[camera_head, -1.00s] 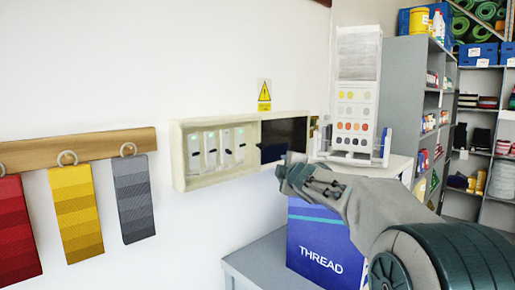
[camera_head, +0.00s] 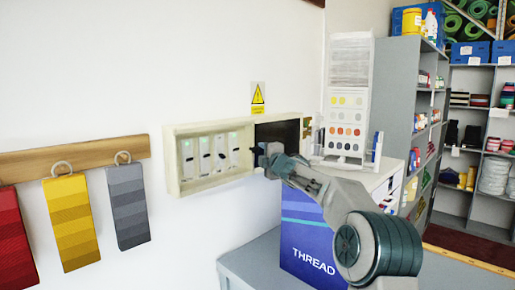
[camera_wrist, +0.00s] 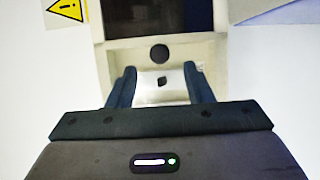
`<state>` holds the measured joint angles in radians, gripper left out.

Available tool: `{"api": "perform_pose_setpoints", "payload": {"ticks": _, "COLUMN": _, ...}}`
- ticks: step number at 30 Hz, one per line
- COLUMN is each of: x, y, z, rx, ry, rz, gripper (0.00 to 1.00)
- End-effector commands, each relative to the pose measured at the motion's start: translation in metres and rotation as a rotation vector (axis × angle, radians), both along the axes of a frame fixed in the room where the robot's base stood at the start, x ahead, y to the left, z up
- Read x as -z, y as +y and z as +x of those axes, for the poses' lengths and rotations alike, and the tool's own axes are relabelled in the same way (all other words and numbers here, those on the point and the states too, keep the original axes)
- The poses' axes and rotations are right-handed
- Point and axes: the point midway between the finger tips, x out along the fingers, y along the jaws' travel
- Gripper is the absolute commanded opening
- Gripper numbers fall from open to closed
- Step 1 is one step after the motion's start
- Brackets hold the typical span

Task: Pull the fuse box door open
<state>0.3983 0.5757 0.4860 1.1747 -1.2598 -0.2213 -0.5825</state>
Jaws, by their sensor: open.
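The cream fuse box (camera_head: 168,165) is fixed to the white wall. Its left part shows a row of pale switches with small green lights. Its right part is a dark area (camera_head: 277,130); I cannot tell whether this is an opening or a door pane. My gripper (camera_head: 262,155) is in front of the lower right part of the box, with its fingers pointing at it. In the wrist view, the dark blue fingers are apart, and a round dark knob (camera_wrist: 159,54) shows just beyond them on a cream surface. I cannot tell whether they touch anything.
A yellow warning sign (camera_head: 258,95) is above the box. Coloured swatches (camera_head: 127,205) hang at left. A colour-card stand (camera_head: 348,100) and a blue THREAD box (camera_head: 302,240) stand close by at right. Grey shelving (camera_head: 405,85) is behind.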

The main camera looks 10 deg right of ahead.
Motion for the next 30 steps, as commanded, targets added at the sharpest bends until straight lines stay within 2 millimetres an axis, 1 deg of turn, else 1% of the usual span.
{"api": "perform_pose_setpoints", "payload": {"ticks": 1, "x": -0.004, "y": 0.002, "z": 0.008, "rx": -0.001, "ry": 0.001, "rz": 0.003, "gripper": 0.47}}
{"api": "perform_pose_setpoints", "payload": {"ticks": 3, "x": -0.003, "y": 0.004, "z": 0.017, "rx": 0.000, "ry": 0.002, "rz": 0.003, "gripper": 0.47}}
{"api": "perform_pose_setpoints", "payload": {"ticks": 10, "x": -0.003, "y": 0.009, "z": 0.038, "rx": 0.001, "ry": 0.000, "rz": 0.001, "gripper": 0.47}}
{"api": "perform_pose_setpoints", "payload": {"ticks": 15, "x": -0.001, "y": 0.011, "z": 0.045, "rx": 0.001, "ry": 0.000, "rz": 0.001, "gripper": 0.47}}
{"api": "perform_pose_setpoints", "payload": {"ticks": 24, "x": 0.000, "y": 0.011, "z": 0.046, "rx": 0.001, "ry": 0.000, "rz": 0.001, "gripper": 0.47}}
{"api": "perform_pose_setpoints", "payload": {"ticks": 25, "x": 0.000, "y": 0.011, "z": 0.046, "rx": 0.001, "ry": 0.000, "rz": 0.001, "gripper": 0.41}}
{"api": "perform_pose_setpoints", "payload": {"ticks": 26, "x": 0.000, "y": 0.011, "z": 0.046, "rx": 0.001, "ry": 0.000, "rz": 0.001, "gripper": 0.33}}
{"api": "perform_pose_setpoints", "payload": {"ticks": 27, "x": 0.000, "y": 0.011, "z": 0.046, "rx": 0.001, "ry": 0.000, "rz": 0.001, "gripper": 0.21}}
{"api": "perform_pose_setpoints", "payload": {"ticks": 29, "x": 0.000, "y": 0.011, "z": 0.046, "rx": 0.001, "ry": 0.000, "rz": 0.001, "gripper": 0.05}}
{"api": "perform_pose_setpoints", "payload": {"ticks": 30, "x": 0.000, "y": 0.011, "z": 0.046, "rx": 0.001, "ry": 0.000, "rz": 0.001, "gripper": 0.00}}
